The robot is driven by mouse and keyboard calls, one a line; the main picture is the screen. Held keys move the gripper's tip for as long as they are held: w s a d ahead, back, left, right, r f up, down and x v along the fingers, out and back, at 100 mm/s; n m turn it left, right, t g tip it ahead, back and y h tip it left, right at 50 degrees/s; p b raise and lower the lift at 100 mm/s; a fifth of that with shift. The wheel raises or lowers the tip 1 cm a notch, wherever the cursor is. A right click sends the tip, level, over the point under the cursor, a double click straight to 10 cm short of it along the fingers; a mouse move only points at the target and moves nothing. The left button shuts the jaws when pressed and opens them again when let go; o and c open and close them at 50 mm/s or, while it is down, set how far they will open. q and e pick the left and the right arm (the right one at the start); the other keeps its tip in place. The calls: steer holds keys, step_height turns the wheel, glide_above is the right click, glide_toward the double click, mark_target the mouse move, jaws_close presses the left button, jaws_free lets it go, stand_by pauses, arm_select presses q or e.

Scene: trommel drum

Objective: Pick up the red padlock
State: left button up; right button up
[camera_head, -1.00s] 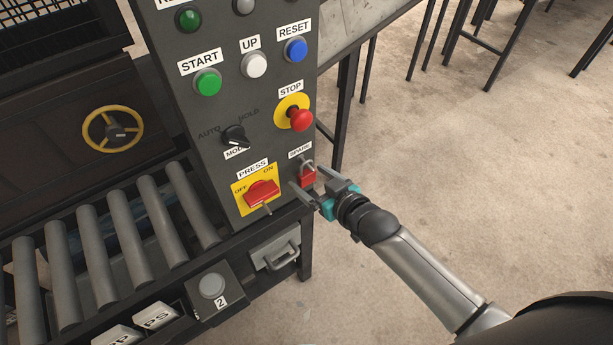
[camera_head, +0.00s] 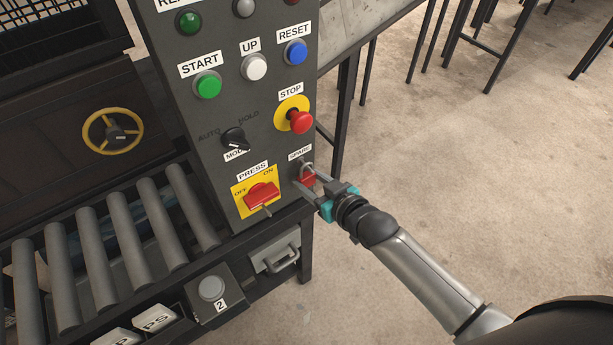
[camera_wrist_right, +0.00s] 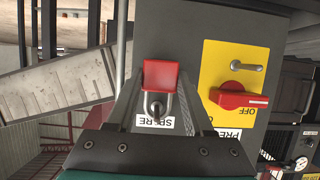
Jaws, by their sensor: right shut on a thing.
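The red padlock (camera_head: 308,179) hangs by its grey shackle at the SPARE label, low on the right side of the dark control panel (camera_head: 222,135). My right gripper (camera_head: 309,182) is shut on the padlock's red body, one finger on each side. In the right wrist view the padlock (camera_wrist_right: 160,75) sits between the fingertips, its shackle (camera_wrist_right: 156,104) pointing toward the SPARE label (camera_wrist_right: 154,124). The shackle still appears to be at the panel. My left gripper is not in view.
The red PRESS switch (camera_head: 262,194) on its yellow plate is just left of the padlock. The STOP button (camera_head: 299,121) juts out above. Rollers (camera_head: 125,235) run at lower left, and a grey handled box (camera_head: 277,253) is below. Open floor lies to the right.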

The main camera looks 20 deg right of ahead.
jaws_close()
steer(key=shift+r, duration=0.1)
steer(key=shift+r+p, duration=0.4)
steer(key=shift+r, duration=0.4)
steer(key=s+d, duration=0.3)
steer(key=s, duration=0.5)
steer(key=s+d+p, duration=0.1)
steer(key=s+d, duration=0.2)
steer(key=s, duration=0.6)
steer(key=shift+p, duration=0.3)
steer(key=shift+f, duration=0.1)
steer(key=shift+r+p, duration=0.4)
steer(key=shift+p, duration=0.3)
steer(key=shift+d, duration=0.1)
steer(key=shift+s+d+p, duration=0.35)
steer(key=shift+s+p, duration=0.05)
steer(key=shift+s, duration=0.5)
steer(key=shift+s+d+p, duration=0.3)
steer(key=shift+s+p, duration=0.05)
steer(key=shift+s, duration=0.55)
